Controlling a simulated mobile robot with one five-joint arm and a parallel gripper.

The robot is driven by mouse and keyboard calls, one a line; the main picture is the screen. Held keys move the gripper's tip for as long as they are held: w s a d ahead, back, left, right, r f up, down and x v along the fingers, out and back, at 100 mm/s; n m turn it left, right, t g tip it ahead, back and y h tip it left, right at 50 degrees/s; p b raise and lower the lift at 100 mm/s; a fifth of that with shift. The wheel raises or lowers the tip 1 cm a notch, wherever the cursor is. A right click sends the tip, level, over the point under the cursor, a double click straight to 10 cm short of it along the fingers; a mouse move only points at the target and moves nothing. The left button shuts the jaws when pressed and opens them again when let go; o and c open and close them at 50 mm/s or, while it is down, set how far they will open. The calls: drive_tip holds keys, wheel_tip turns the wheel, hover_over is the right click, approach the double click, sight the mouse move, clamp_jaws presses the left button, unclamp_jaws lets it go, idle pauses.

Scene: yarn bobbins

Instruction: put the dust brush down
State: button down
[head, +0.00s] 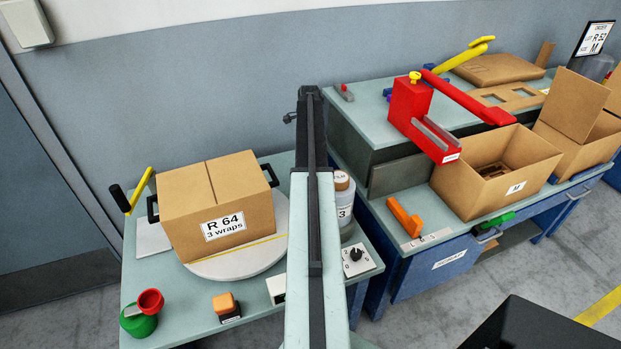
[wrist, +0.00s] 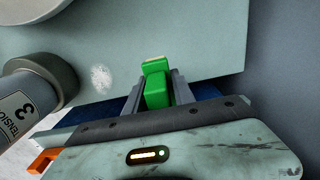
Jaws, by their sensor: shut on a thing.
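My gripper (wrist: 157,84) is shut on a green block-like thing in the wrist view, which I take to be the dust brush (wrist: 156,92). A thin pale strip shows at its far end; bristles cannot be made out. Behind it in the picture is the pale green top of the left bench (wrist: 205,45), near its edge. I cannot tell whether the brush touches the top. A whitish dusty patch (wrist: 100,78) lies on the bench left of the brush. In the head view my raised arm hides the gripper and brush.
A grey bottle marked 3 (wrist: 32,98) stands left of the gripper. The left bench also holds a carton marked R 64 (head: 222,190) on a round plate (head: 260,262), and a dial box (head: 358,262). The right bench carries a red device (head: 408,105) and an open carton (head: 485,200).

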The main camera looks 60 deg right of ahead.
wheel_tip(320, 180, down, 10)
drive_tip(key=b, duration=0.8)
drive_tip(key=shift+r, duration=0.4)
drive_tip(key=shift+f, duration=0.15)
drive_tip(key=c, duration=1.1)
unclamp_jaws()
drive_tip(key=shift+o, duration=0.2)
wheel_tip(320, 180, up, 12)
drive_tip(key=p, duration=1.2)
drive_tip(key=shift+r, duration=0.2)
